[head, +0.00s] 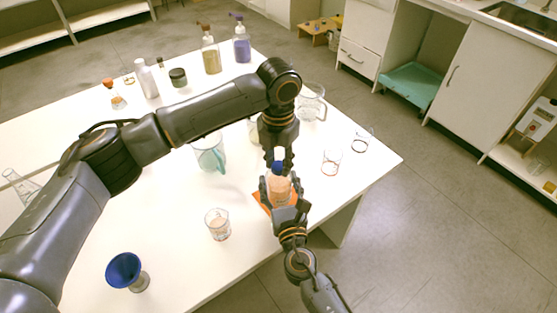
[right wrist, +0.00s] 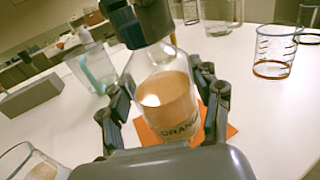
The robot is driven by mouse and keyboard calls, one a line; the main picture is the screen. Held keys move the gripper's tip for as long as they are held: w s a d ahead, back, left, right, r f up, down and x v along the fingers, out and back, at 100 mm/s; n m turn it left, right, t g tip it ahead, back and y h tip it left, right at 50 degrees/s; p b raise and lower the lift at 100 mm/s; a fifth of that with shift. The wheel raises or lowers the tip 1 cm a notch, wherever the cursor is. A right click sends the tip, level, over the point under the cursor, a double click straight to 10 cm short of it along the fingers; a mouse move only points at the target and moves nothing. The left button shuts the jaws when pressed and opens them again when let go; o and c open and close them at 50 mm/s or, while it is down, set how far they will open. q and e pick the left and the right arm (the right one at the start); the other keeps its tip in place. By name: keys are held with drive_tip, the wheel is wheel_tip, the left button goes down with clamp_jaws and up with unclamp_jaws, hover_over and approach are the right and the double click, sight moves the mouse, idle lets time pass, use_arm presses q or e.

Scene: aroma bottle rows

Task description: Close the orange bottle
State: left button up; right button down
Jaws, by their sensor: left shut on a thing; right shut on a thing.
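The orange bottle (head: 280,187) is a clear flask with pale orange liquid, upright over an orange mat (head: 262,199). In the right wrist view the bottle (right wrist: 168,95) shows part of a label reading "ORAN". My right gripper (right wrist: 165,112) is shut around its body, fingers on both sides. My left gripper (head: 278,157) comes down from above and is shut on a blue cap (head: 278,168) at the bottle's top. The dark fingers cover the neck in the right wrist view, so I cannot tell whether the cap is seated.
A beaker (head: 217,224) and a blue funnel (head: 124,270) stand at the front left. A pitcher (head: 210,154) stands left of the bottle, a glass beaker (head: 331,161) to the right. Several bottles, including a purple one (head: 242,46), line the back.

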use_arm(q)
drive_tip(key=m, duration=0.2)
drive_tip(key=shift+m, duration=0.3)
drive_tip(key=o, duration=0.8)
drive_tip(key=shift+c, duration=0.2)
drive_tip(key=shift+r, duration=2.25)
drive_tip(key=shift+c, duration=0.2)
